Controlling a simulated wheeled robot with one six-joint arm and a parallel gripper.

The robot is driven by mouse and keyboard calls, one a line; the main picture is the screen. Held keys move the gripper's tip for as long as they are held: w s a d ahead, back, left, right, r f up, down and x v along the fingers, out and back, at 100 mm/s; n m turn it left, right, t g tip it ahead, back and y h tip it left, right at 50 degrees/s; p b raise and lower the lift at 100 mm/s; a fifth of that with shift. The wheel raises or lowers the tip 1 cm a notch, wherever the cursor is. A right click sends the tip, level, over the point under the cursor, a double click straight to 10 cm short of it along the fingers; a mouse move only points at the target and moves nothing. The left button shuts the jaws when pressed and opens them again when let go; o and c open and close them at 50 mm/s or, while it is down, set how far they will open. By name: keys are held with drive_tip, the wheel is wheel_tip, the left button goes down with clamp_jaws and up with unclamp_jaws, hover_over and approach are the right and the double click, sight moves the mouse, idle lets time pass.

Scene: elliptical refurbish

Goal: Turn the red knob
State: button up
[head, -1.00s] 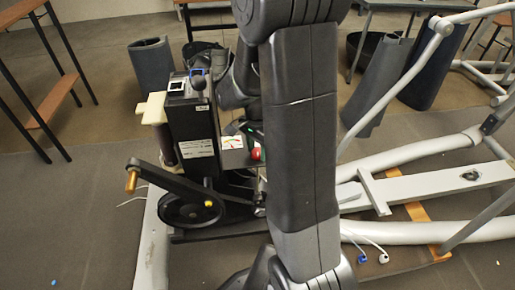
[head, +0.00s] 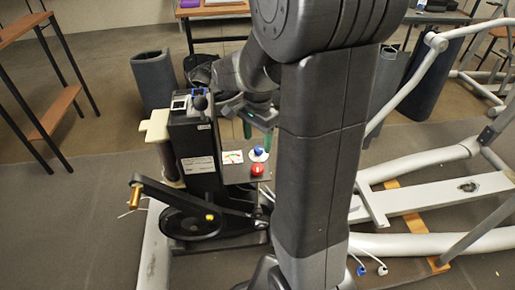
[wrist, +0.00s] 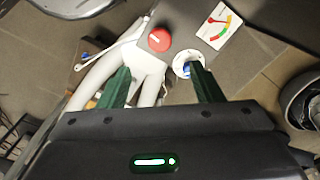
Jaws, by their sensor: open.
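The red knob (head: 257,170) sits on the grey panel (head: 238,173) of the exercise machine. In the wrist view the red knob (wrist: 159,38) lies beyond the fingertips, with a pale line across its face. A blue knob (head: 259,151) on a white round base sits behind it on the same panel. In the wrist view the right finger partly hides the blue knob's white base (wrist: 180,62). My gripper (head: 258,134) has green fingers and is above the panel, near the blue knob. In the wrist view my gripper (wrist: 158,74) is open with nothing held between its fingers.
A gauge card (head: 232,157) with a coloured arc lies left of the knobs. The black machine column (head: 195,140) stands left of the panel, with a crank arm (head: 170,195) below. White machine tubes and a rail (head: 440,195) stretch right. Open floor lies at the front left.

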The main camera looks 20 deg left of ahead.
sight(257, 167)
wheel_tip(257, 167, up, 3)
drive_tip(key=shift+f, duration=0.1)
drive_tip(key=shift+f, duration=0.1)
wheel_tip(257, 167, down, 14)
drive_tip(key=b, duration=0.3)
drive_tip(key=shift+r, duration=0.2)
idle(0.5)
